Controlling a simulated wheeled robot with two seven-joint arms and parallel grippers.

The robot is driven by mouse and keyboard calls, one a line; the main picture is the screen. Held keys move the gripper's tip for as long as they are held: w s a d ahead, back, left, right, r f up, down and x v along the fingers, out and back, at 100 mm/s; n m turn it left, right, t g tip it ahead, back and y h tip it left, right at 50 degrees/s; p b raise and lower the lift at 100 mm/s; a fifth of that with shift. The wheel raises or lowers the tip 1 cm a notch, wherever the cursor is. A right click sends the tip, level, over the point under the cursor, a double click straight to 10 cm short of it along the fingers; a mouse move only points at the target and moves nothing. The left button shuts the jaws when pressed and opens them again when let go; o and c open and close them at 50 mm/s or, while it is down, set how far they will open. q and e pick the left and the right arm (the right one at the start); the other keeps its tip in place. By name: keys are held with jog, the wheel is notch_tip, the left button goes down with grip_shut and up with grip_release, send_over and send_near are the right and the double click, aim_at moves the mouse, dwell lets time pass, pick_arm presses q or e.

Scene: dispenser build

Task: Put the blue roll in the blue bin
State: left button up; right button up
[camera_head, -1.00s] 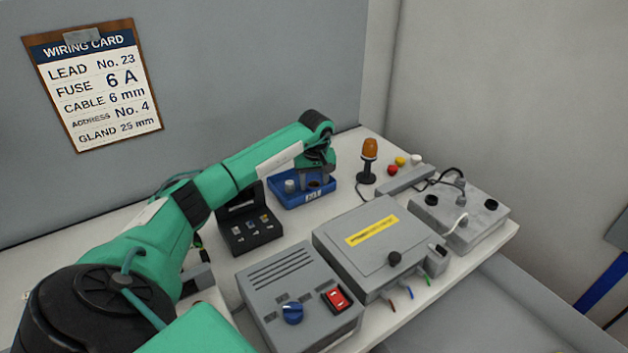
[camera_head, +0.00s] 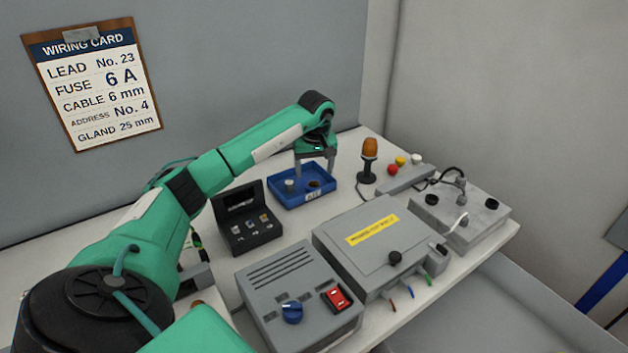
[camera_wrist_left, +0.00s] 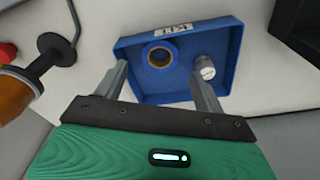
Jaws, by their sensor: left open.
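The blue roll (camera_wrist_left: 159,56), a ring with a tan inner rim, lies flat inside the blue bin (camera_wrist_left: 150,96). In the head view the roll (camera_head: 314,184) shows as a small dark ring in the right part of the bin (camera_head: 290,204). My left gripper (camera_head: 315,172) is open and empty above the bin, its fingers apart and pointing down. In the left wrist view the gripper's fingers (camera_wrist_left: 159,68) stand on either side of the roll, with nothing between them. My right gripper is not in view.
A grey cylinder (camera_wrist_left: 205,68) stands in the bin beside the roll. A black open case (camera_head: 249,237) is left of the bin and an orange beacon (camera_head: 369,161) right of it. Grey boxes (camera_head: 300,292) fill the front. A wiring card (camera_head: 95,88) hangs on the wall.

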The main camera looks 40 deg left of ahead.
aim_at(315, 187)
pick_arm(q)
notch_tip(315, 187, up, 7)
jog(key=shift+s+d+b, duration=0.3)
jog(key=shift+d, duration=0.05)
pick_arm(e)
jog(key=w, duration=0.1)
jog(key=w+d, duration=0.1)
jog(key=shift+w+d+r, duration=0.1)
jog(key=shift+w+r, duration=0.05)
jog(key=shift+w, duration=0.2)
